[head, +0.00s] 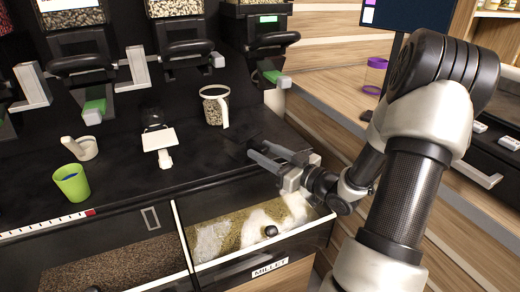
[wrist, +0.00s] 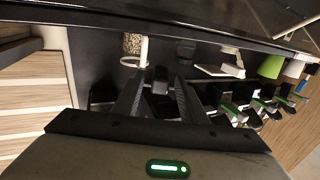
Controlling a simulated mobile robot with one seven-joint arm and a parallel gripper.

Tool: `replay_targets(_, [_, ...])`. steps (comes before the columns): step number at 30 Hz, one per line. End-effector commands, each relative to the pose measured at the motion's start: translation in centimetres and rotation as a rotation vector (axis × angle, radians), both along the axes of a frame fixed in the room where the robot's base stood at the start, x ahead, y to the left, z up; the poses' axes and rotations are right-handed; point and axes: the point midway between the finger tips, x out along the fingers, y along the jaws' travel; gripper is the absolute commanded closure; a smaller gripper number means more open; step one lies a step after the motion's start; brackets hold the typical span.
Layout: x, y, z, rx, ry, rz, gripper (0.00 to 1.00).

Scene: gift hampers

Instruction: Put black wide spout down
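My gripper (head: 262,156) reaches left over the black counter.
A clear cup of grain with a white handle (head: 225,108) stands just behind the fingers. A white scoop (head: 161,141), a white cup (head: 82,148) and a green cup (head: 72,185) stand to the left. Dispensers line the back. An open grain drawer (head: 262,262) lies below.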

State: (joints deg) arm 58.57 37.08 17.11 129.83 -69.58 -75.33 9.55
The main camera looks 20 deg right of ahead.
Motion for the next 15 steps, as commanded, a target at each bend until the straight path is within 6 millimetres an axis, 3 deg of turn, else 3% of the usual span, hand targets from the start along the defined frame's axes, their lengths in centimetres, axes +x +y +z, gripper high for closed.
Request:
replay_targets(9, [-6.4, -2.7, 0.2, 0.001, 0.000, -0.005, 0.61])
replay_targets(15, [-8.9, -3.6, 0.0, 0.001, -0.001, -0.002, 0.61])
